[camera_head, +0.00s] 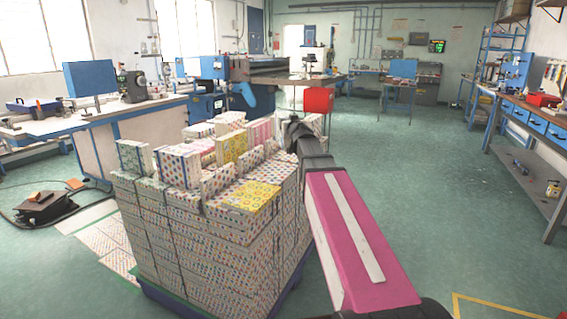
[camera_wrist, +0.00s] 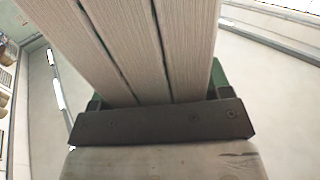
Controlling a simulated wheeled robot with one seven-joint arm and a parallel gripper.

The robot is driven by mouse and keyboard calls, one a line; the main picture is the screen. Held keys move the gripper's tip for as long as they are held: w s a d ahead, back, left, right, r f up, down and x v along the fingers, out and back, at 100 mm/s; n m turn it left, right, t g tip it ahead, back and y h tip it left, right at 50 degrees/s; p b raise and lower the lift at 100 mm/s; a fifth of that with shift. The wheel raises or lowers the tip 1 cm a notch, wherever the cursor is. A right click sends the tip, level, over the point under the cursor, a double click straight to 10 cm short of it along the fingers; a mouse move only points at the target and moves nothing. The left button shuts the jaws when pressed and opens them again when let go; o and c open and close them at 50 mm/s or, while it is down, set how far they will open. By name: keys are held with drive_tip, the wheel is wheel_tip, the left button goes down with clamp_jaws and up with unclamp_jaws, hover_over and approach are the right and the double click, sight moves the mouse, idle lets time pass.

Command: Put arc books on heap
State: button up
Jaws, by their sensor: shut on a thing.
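The heap (camera_head: 190,245) is a tall block of stacked, colourfully patterned books on a blue pallet (camera_head: 205,313), left of my arm in the head view. Loose books stand and lie unevenly on its top, among them a yellow one (camera_head: 231,147), a pink one (camera_head: 259,132) and a flat yellow-patterned one (camera_head: 250,196). My gripper (camera_head: 298,132) is at the heap's far right side, mostly hidden by my arm. In the wrist view my gripper (camera_wrist: 158,122) is shut on several books (camera_wrist: 140,45) pressed side by side, their pale page edges showing. Their covers are hidden there.
A long workbench (camera_head: 130,112) with machines runs along the left. A red box-like thing (camera_head: 319,100) shows behind the heap. Shelved benches (camera_head: 540,125) line the right wall. Green floor (camera_head: 430,190) is clear to the right. A low dark device (camera_head: 45,205) with cables lies at left.

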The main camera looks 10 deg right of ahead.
sight(288, 141)
drive_tip(key=shift+n+y, duration=0.6)
drive_tip(key=shift+y, duration=0.3)
drive_tip(key=shift+w+f, duration=0.7)
drive_tip(key=shift+f, duration=0.85)
drive_tip(key=shift+w+f, duration=0.65)
drive_tip(key=shift+f, duration=0.95)
drive_tip(key=shift+w+f, duration=0.7)
drive_tip(key=shift+f, duration=0.85)
drive_tip(key=o, duration=1.7)
drive_tip(key=shift+f, duration=0.15)
drive_tip(key=s, duration=0.4)
drive_tip(key=s+d, duration=0.1)
drive_tip(key=s, duration=0.3)
drive_tip(key=s+d, duration=0.1)
drive_tip(key=s, duration=0.3)
drive_tip(key=shift+d, duration=0.2)
